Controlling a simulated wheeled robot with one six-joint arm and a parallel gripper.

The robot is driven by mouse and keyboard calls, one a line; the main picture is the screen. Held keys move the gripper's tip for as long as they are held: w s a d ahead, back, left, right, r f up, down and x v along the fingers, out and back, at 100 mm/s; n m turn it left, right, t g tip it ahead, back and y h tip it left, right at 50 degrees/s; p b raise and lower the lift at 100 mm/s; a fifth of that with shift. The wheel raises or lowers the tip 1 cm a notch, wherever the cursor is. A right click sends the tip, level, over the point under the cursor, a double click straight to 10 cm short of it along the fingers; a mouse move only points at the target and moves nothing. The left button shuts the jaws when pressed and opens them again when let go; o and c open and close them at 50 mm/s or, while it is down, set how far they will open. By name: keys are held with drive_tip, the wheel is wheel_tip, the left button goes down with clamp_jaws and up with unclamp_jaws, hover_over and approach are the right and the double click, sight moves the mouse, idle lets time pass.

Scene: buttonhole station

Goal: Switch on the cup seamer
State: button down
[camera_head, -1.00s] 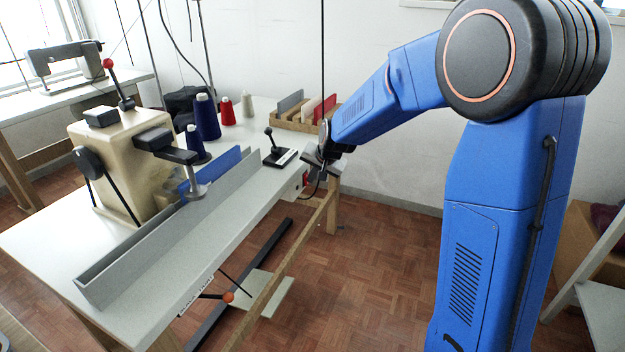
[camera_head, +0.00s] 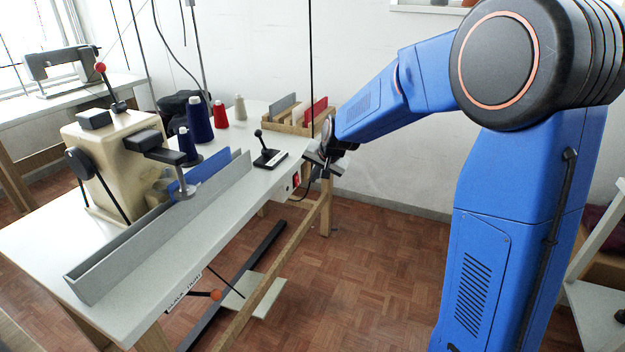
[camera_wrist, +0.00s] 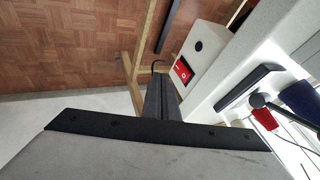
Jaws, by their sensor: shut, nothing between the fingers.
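The beige machine (camera_head: 112,160) with a red-knobbed lever stands on the white table; I take it for the cup seamer. A white switch box (camera_wrist: 203,52) with a red rocker switch (camera_wrist: 183,70) is fixed at the table's front edge. The rocker bears white marks; which side is pressed I cannot tell. The red switch also shows small in the head view (camera_head: 296,181). My gripper (camera_wrist: 158,82) is shut and empty. In the wrist view its dark fingers lie just left of the rocker, apparently apart from it. In the head view it is right of the box.
A black lever on a base (camera_head: 268,156) stands on the table near the box. A grey fence (camera_head: 165,235) runs along the table. Thread cones (camera_head: 203,118) and a wooden rack (camera_head: 290,118) are behind.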

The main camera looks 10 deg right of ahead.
drive_tip(key=v, duration=0.8)
drive_tip(key=shift+s+d+f, duration=0.1)
drive_tip(key=shift+d+f, duration=0.05)
drive_tip(key=shift+f, duration=0.5)
